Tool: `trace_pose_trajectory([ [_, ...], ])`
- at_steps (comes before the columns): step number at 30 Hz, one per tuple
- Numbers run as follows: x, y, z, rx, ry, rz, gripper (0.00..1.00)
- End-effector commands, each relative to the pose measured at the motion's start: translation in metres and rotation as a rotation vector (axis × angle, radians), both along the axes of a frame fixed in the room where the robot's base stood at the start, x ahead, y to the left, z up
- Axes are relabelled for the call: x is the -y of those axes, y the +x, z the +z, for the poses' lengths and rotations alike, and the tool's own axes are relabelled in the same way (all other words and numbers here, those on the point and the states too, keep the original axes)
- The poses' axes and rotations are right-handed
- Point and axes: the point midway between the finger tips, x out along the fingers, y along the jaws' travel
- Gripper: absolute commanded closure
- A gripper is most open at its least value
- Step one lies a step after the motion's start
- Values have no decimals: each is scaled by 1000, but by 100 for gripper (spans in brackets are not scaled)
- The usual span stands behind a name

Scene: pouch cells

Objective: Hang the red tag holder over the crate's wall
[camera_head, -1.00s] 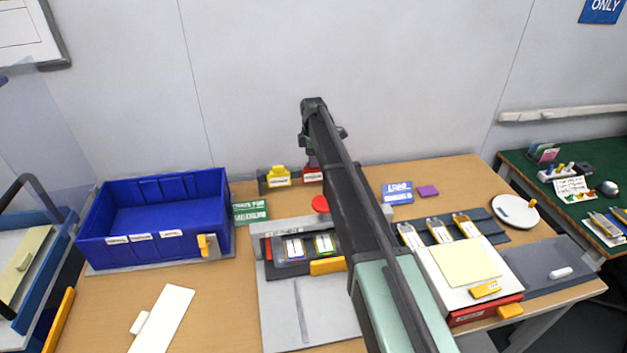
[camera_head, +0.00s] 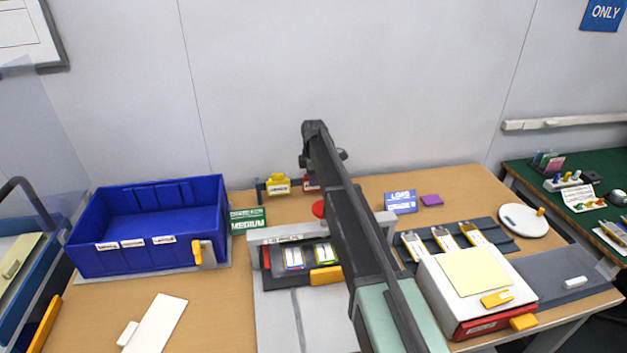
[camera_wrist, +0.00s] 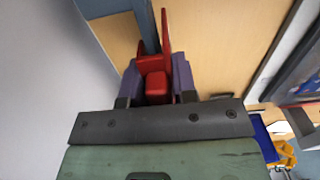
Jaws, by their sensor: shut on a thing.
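The red tag holder (camera_wrist: 156,84) is between the two fingers of my gripper (camera_wrist: 157,82) in the wrist view, and the gripper is shut on it. A tall thin red part stands up behind its block. In the head view a small part of the red holder (camera_head: 311,184) shows beside my dark arm at the back of the table, with a white label. My fingertips are hidden there. The blue crate (camera_head: 120,262) stands at the left, well apart from my gripper, with white labels on its front wall.
A yellow tag holder (camera_head: 278,185) stands just left of the red one. A yellow-handled piece (camera_head: 197,252) is at the crate's front right. A green sign (camera_head: 248,220) stands between crate and fixture (camera_head: 270,238). A white box (camera_head: 470,300) sits at the right.

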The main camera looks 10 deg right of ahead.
Motion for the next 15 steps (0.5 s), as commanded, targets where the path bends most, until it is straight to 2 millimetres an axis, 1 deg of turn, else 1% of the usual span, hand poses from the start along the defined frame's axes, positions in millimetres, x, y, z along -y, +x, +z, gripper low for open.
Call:
trace_pose_trajectory([
  [10, 0, 0, 2, 0, 0, 0, 97],
  [15, 0, 0, 17, 0, 0, 0, 97],
])
